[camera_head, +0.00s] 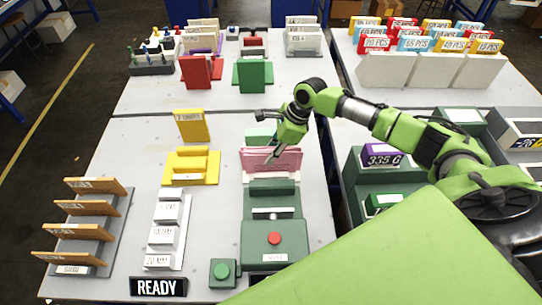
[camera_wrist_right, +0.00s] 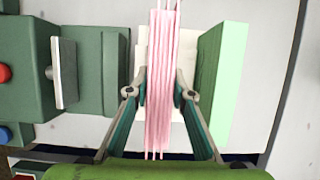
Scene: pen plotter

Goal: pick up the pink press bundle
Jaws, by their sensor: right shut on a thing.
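The pink press bundle (camera_head: 284,161) stands upright in the middle of the near table, behind the dark green press (camera_head: 275,236). It is a stack of thin pink sheets, seen edge-on in the right wrist view (camera_wrist_right: 161,40). My right gripper (camera_head: 268,152) reaches it from above. In the wrist view its two fingers (camera_wrist_right: 160,85) are closed on both sides of the bundle. A white holder (camera_wrist_right: 142,40) shows under the bundle; I cannot tell whether they touch. My left gripper is not in view.
A light green block (camera_wrist_right: 225,75) stands close beside the bundle. A yellow holder (camera_head: 192,167) and white labelled blocks (camera_head: 163,237) stand to its left. Red (camera_head: 200,72) and green (camera_head: 253,75) stands are farther back. Bare tabletop lies around (camera_head: 130,145).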

